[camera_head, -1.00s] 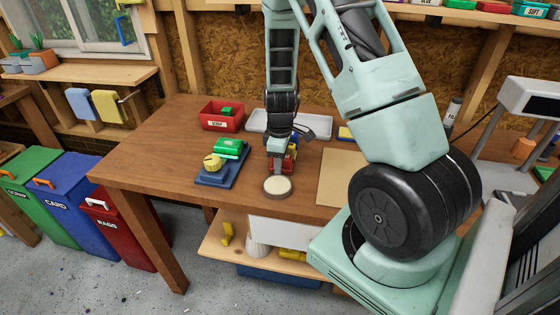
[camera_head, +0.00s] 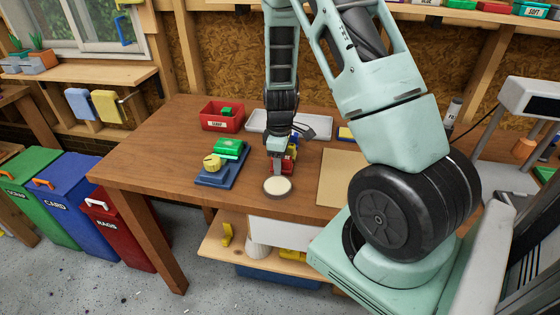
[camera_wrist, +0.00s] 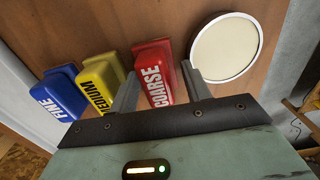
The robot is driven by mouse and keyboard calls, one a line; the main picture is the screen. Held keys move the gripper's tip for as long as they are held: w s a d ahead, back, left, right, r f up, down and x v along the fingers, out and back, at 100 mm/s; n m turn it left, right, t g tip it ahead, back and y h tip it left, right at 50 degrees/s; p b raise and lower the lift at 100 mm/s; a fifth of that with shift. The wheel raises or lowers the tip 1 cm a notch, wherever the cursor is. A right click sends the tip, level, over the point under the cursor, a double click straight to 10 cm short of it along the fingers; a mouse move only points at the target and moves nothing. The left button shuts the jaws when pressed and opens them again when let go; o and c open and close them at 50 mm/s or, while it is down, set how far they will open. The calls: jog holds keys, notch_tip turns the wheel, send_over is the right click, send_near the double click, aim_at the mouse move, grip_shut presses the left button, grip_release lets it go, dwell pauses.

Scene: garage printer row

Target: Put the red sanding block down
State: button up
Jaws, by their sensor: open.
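The red sanding block (camera_wrist: 154,72), marked COARSE, rests on the wooden bench (camera_wrist: 185,17) in the wrist view. My gripper (camera_wrist: 160,90) is open, with one finger on each side of the block.
A round cream-topped disc (camera_head: 277,186) sits just in front of my gripper. A blue stand (camera_head: 216,178) with green and yellow parts is to the left. A red bin (camera_head: 222,122) and a pale tray (camera_head: 258,124) stand behind. A tan board (camera_head: 342,176) lies right.

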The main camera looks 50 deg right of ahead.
notch_tip(320, 180, up, 11)
jog(key=shift+d+r+b, duration=0.1)
jog(key=shift+r+b, duration=0.05)
jog(key=shift+b, duration=0.15)
jog(key=s+a+r+y, duration=0.1)
jog(key=a+r, duration=0.1)
jog(key=a, duration=0.8)
jog(key=s+a+r, duration=0.2)
jog(key=a, duration=0.8)
jog(key=s+a+r+n, duration=0.1)
jog(key=s+a+r, duration=0.1)
jog(key=s+a, duration=1.2)
jog(key=s, duration=0.3)
jog(key=shift+a+r+n, duration=0.15)
jog(key=shift+r+n, duration=0.15)
jog(key=shift+r, duration=0.1)
jog(key=shift+w, duration=0.1)
